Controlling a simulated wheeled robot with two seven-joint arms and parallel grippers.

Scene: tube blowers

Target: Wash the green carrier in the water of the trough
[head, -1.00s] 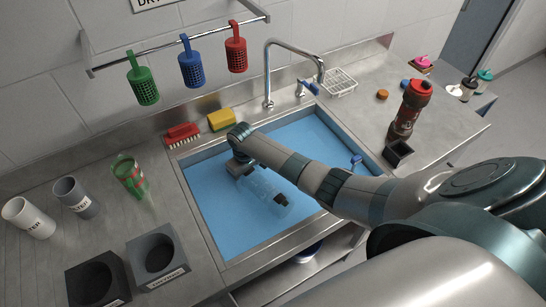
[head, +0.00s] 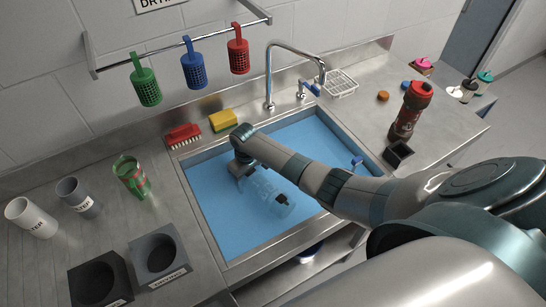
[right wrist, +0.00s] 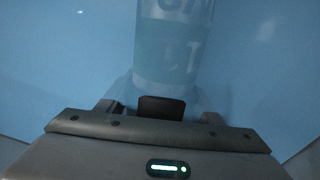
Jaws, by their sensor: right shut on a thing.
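My right gripper (right wrist: 160,108) is shut on a see-through tube-shaped carrier (right wrist: 172,45) with pale lettering and a teal-looking band. In the head view this carrier (head: 268,190) lies in the blue water of the trough (head: 222,222), tilted, with a dark patch near its lower right end. The blue water tints it, so I cannot be sure of its own colour. My right gripper (head: 241,169) reaches down at its upper left end. Another clear carrier with green ends and a red band (head: 131,177) stands on the counter left of the trough. My left gripper is not in view.
A red brush (head: 183,135) and yellow sponge (head: 222,119) lie behind the trough, beside the tap (head: 268,75). Green, blue and red baskets hang from a rail (head: 180,43). Two dark holders (head: 160,258) stand front left. A red-capped bottle (head: 410,108) stands right.

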